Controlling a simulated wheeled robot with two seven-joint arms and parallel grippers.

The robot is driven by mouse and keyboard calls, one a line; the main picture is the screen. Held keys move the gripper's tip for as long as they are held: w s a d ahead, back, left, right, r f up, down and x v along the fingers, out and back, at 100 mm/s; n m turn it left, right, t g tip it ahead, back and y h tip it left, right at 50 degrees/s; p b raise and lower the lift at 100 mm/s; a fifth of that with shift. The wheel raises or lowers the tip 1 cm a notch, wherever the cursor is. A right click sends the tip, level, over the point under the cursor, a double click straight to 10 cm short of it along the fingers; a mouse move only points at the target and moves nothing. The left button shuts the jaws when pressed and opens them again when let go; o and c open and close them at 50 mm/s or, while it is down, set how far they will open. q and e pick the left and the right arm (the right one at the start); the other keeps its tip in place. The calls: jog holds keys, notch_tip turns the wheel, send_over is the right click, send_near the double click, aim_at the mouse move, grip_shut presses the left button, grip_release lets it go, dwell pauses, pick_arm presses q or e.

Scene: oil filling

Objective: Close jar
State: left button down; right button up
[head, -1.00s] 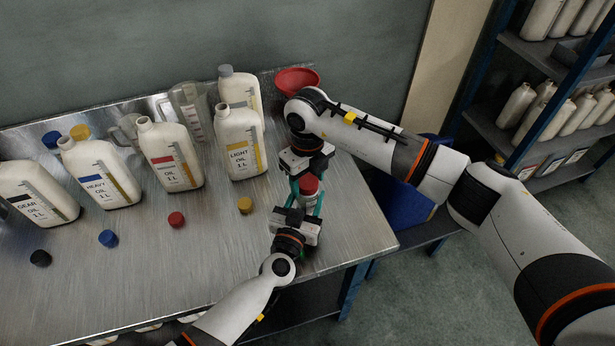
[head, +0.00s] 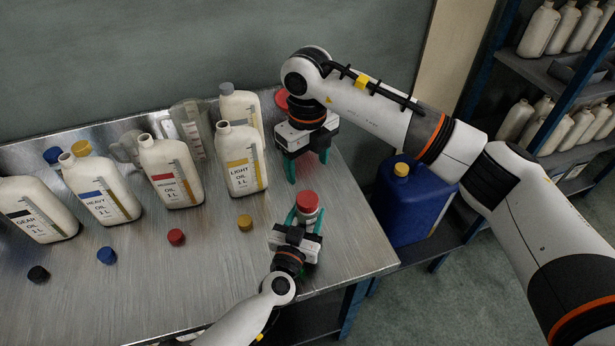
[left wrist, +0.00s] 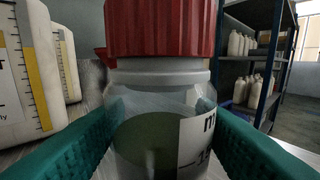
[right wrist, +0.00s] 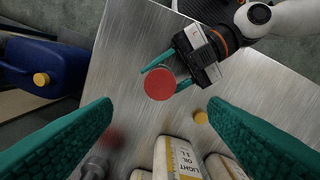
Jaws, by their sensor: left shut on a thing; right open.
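The jar (left wrist: 160,120) is small and clear, with a white label and dark greenish contents. Its red lid (head: 307,201) sits on top of the jar, level in the left wrist view (left wrist: 160,28); a pale ring shows just below it. My left gripper (head: 306,218) is shut on the jar's body, one green finger on each side, and the jar stands upright. My right gripper (head: 305,165) is open and empty, above and behind the jar. The right wrist view looks down on the red lid (right wrist: 160,83), which lies beyond and between the open fingers.
Several white oil bottles, such as the light oil bottle (head: 241,160), stand on the metal table (head: 200,285) to the left. Loose caps, including a yellow cap (head: 245,222) and a red cap (head: 176,237), lie before them. A red funnel (head: 281,99) is behind my right gripper. A blue canister (head: 405,205) stands right.

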jog(key=shift+r, duration=0.65)
pick_arm(q)
jog(key=c, duration=0.5)
grip_release()
jog(key=shift+s, duration=0.15)
jog(key=v, duration=1.1)
jog(key=shift+s+a, duration=0.1)
jog(key=shift+s, duration=0.25)
